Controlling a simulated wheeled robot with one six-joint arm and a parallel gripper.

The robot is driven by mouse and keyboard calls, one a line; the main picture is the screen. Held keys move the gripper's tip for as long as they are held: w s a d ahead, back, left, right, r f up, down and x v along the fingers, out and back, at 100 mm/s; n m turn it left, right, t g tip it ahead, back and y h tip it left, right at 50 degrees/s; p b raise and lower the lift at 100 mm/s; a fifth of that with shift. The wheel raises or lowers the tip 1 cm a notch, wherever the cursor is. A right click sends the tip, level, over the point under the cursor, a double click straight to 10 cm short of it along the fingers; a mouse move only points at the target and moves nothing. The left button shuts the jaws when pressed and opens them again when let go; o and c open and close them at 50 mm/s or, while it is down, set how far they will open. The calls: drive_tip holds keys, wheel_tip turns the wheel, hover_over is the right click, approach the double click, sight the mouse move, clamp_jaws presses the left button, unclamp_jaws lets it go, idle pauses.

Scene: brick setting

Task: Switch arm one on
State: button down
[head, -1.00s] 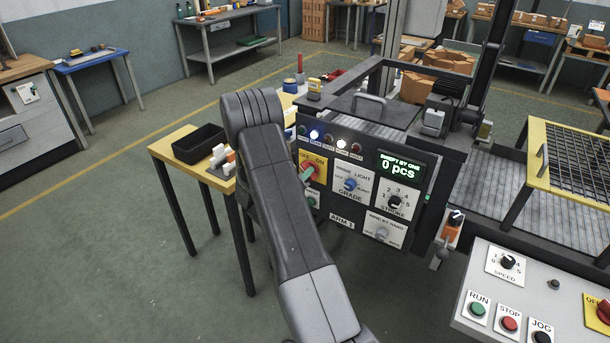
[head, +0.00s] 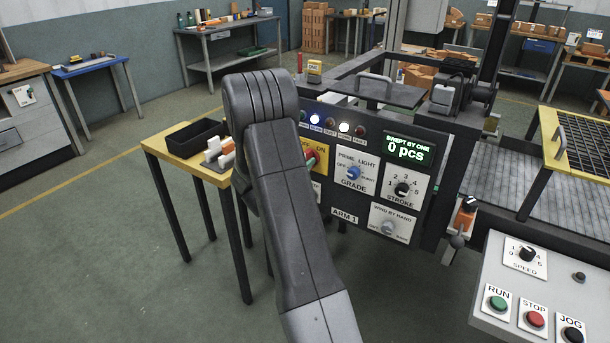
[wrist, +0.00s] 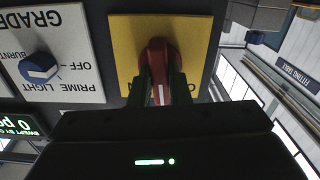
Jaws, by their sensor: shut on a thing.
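The ARM 1 panel (head: 343,216) stands right of my arm in the head view. Its yellow OFF/ON plate (head: 317,187) carries a red rotary switch (head: 310,157), partly hidden by my arm. The wrist view is upside down and shows the red switch knob (wrist: 158,60) close up on the yellow plate (wrist: 122,40). My gripper (wrist: 161,88) is shut on this knob, one dark finger on each side. A white mark line shows on the knob. The plate's lettering is mostly hidden, so I cannot tell which label the knob points to.
The GRADE knob (head: 353,173), STROKE knob (head: 402,189) and WIND BY HAND knob (head: 387,228) sit close by. The counter display (head: 407,150) reads 0 pcs. Two lamps above the switch glow white. A yellow side table (head: 163,149) with a black tray (head: 195,137) stands left of my arm.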

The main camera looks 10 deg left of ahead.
drive_tip(key=shift+f+m+b, duration=0.1)
drive_tip(key=shift+m+b, duration=4.9)
drive_tip(key=shift+b, duration=0.2)
drive_tip(key=c, duration=1.4)
unclamp_jaws()
drive_tip(key=shift+o, duration=0.2)
drive_tip(key=shift+s, duration=0.1)
drive_tip(key=v, duration=1.3)
drive_tip(key=shift+s, duration=0.35)
drive_tip(key=shift+w+a, duration=0.1)
